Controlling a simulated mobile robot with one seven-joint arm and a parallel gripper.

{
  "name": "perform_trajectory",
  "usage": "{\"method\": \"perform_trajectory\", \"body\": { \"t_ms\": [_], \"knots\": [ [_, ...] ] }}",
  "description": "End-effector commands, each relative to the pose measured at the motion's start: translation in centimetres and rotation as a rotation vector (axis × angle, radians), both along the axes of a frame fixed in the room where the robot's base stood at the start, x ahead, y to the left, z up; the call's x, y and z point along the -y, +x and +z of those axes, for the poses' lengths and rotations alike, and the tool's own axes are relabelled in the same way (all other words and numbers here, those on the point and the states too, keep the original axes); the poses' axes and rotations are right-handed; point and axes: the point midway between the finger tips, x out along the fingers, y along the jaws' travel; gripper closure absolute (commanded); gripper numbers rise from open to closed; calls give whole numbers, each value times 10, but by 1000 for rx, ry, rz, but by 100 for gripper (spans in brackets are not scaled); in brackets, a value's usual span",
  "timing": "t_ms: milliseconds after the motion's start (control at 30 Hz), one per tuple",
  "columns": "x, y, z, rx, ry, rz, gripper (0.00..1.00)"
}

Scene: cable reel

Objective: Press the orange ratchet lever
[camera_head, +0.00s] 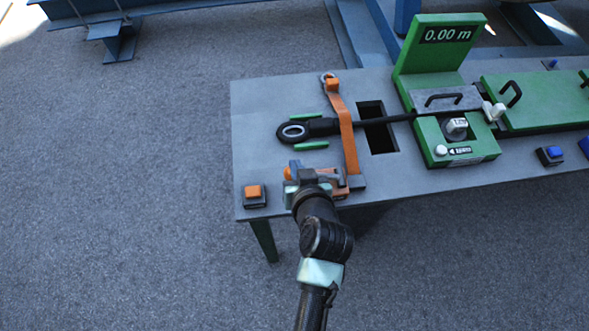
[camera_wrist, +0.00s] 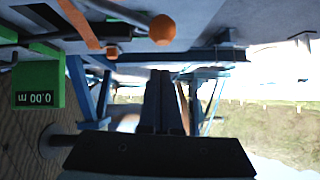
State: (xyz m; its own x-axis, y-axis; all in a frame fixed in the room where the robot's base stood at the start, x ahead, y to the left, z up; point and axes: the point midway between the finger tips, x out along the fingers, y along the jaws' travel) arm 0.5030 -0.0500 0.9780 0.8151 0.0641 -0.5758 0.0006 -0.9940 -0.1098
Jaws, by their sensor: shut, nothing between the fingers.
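The orange ratchet (camera_head: 342,186) sits at the near edge of the grey table, at the lower end of an orange strap (camera_head: 347,125). My gripper (camera_head: 296,172) is beside it on the left and hides part of it. In the wrist view, which is upside down, an orange ball knob (camera_wrist: 162,29) on a grey rod shows just beyond the fingers (camera_wrist: 161,74); I take it for the lever's end. The fingers are shut and empty. A gap shows between them and the knob in the picture; contact cannot be told from the head view.
A black cable with an eye end (camera_head: 293,132) lies under the strap across the table (camera_head: 255,105). An orange button (camera_head: 254,192) is at the left front corner. A green reel station (camera_head: 437,60) reads 0.00 m. Blue buttons (camera_head: 550,154) are at the right.

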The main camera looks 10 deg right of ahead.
Motion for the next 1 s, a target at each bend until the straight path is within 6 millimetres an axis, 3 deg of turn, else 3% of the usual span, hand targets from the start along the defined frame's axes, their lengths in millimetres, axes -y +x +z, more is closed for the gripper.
{"method": "perform_trajectory", "body": {
  "t_ms": [200,767,1000],
  "knots": [
    [-3,3,-26,-4,3,-2,100],
    [-6,3,-35,-4,-11,1,100],
    [-9,3,-59,-6,-165,5,100]
  ]
}}
